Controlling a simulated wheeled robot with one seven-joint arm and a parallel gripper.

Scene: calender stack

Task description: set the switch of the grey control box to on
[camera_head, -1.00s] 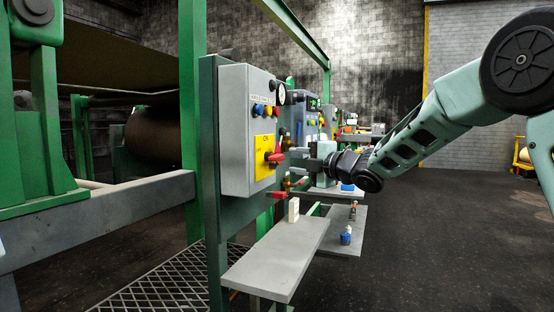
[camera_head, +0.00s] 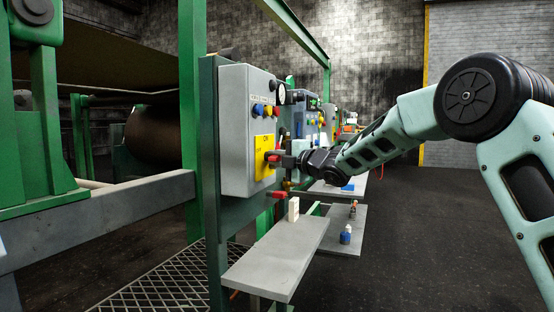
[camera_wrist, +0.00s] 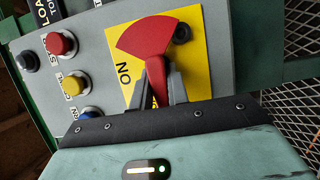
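The grey control box (camera_head: 235,130) is mounted on a green post left of centre in the head view. Its yellow plate (camera_head: 262,172) carries the red switch (camera_head: 271,156). In the wrist view the red switch (camera_wrist: 152,40) has a fan-shaped part, and its handle points toward my gripper. The yellow plate (camera_wrist: 190,30) shows the word ON sideways, left of the handle. My gripper (camera_wrist: 160,80) is at the switch, with one finger on each side of the handle. The fingers are close to it; whether they press on it cannot be told. The gripper (camera_head: 283,159) partly hides the switch in the head view.
Red, yellow and blue buttons (camera_wrist: 72,86) sit beside the plate. A gauge (camera_head: 279,93) is on the box's side. A grey shelf (camera_head: 275,255) below holds a small white block (camera_head: 293,209). More boxes stand behind. The floor at right is clear.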

